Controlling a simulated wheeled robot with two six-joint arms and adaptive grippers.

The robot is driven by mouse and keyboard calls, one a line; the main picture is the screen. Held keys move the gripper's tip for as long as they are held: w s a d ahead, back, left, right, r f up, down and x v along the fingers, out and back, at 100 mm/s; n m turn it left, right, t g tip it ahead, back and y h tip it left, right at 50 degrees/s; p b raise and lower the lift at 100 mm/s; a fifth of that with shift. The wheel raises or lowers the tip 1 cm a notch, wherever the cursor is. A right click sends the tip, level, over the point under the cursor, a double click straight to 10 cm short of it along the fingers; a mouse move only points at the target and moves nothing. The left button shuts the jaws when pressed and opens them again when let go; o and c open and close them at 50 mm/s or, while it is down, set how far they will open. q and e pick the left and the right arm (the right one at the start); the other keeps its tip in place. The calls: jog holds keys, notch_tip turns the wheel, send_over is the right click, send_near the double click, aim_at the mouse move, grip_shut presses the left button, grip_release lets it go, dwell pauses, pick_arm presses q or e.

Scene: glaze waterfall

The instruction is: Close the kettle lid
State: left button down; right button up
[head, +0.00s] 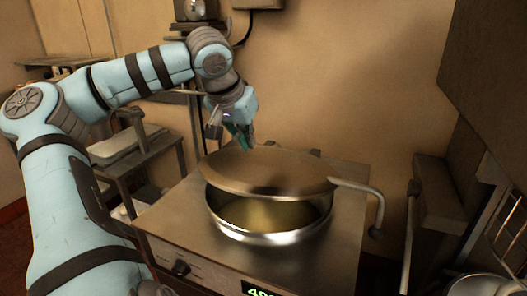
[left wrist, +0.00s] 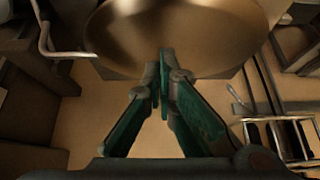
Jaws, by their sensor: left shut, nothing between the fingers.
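The kettle (head: 268,228) is a wide metal pot on a metal unit, with yellowish contents showing inside. Its round lid (head: 270,174) is tilted open, with a gap at the front side between lid and rim. The lid also fills the top of the left wrist view (left wrist: 180,35). A bent handle (head: 368,196) sticks out on the right. My left gripper (head: 243,143) is shut and empty at the lid's back left edge; its green fingers (left wrist: 164,62) reach the lid's edge in the left wrist view. Whether they touch it I cannot tell. My right gripper is not in view.
The metal unit has a knob (head: 180,268) and a lit display (head: 262,289) in front. A sink (head: 128,146) stands at the left. A cabinet (head: 444,205) and a metal bowl (head: 486,287) are at the right.

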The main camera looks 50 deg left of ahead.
pick_arm(q)
notch_tip(320, 180, down, 4)
jog(key=s+a, duration=0.1)
jog(key=b, duration=0.2)
send_over(254, 184)
jog(key=s, duration=0.1)
jog(key=f, duration=0.4)
jog(key=shift+d+f, duration=0.3)
jog(key=shift+f, duration=0.1)
jog(key=shift+s+d+f+b, duration=0.1)
jog(key=shift+f+b, duration=0.5)
jog(key=shift+f, duration=0.05)
jog(key=shift+s+d+f+b, duration=0.1)
jog(key=shift+f+b, duration=0.5)
jog(key=shift+s+f, duration=0.15)
jog(key=shift+s, duration=0.35)
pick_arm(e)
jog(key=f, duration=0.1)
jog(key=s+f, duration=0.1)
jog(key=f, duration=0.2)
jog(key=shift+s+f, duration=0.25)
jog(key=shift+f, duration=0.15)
pick_arm(q)
jog(key=shift+w, duration=0.15)
